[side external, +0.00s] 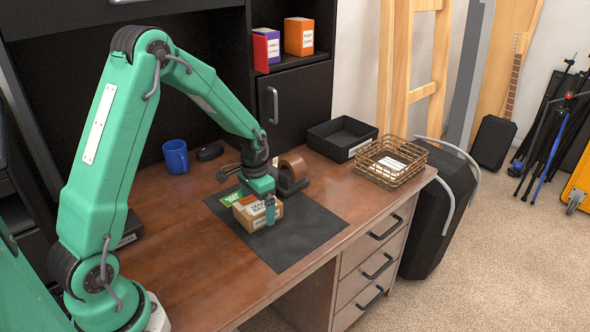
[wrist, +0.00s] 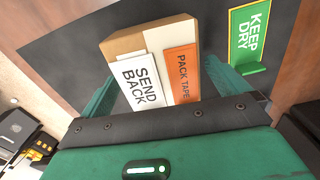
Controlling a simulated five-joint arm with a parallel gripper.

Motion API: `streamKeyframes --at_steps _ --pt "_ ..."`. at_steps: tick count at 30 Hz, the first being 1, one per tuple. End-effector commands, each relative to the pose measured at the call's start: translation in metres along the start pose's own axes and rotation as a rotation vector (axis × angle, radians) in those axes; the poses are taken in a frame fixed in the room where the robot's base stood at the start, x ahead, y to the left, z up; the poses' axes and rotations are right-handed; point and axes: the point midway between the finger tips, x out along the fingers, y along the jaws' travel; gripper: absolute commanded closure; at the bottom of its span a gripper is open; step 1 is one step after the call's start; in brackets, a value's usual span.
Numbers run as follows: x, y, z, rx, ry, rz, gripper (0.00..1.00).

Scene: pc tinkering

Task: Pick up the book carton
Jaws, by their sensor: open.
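The book carton (side external: 243,220), a small brown cardboard box, stands on the dark mat (side external: 290,248) on the desk. In the wrist view the carton (wrist: 133,41) has a white "SEND BACK" label and an orange "PACK TAPE" label on it. No lettering about books is readable. My gripper (side external: 263,205) is open and low over the carton. In the wrist view its two green fingers (wrist: 160,80) are on either side of the carton; whether they touch it is not clear. The gripper hides part of the carton in the side view.
A green "KEEP DRY" tag (wrist: 249,37) lies on the mat beside the carton. A tape dispenser (side external: 291,172) stands close behind my gripper. A blue mug (side external: 176,157), a black tray (side external: 340,137) and a wire basket (side external: 391,163) stand farther off. The mat's front right is clear.

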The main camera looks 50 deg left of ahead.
Motion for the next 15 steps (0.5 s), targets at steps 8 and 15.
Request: streamKeyframes --at_steps 8,15 --pt "-0.0001 0.0000 0.0000 0.000 0.000 0.000 0.00" --pt "-0.0002 0.0000 0.0000 0.000 0.000 0.000 0.12"
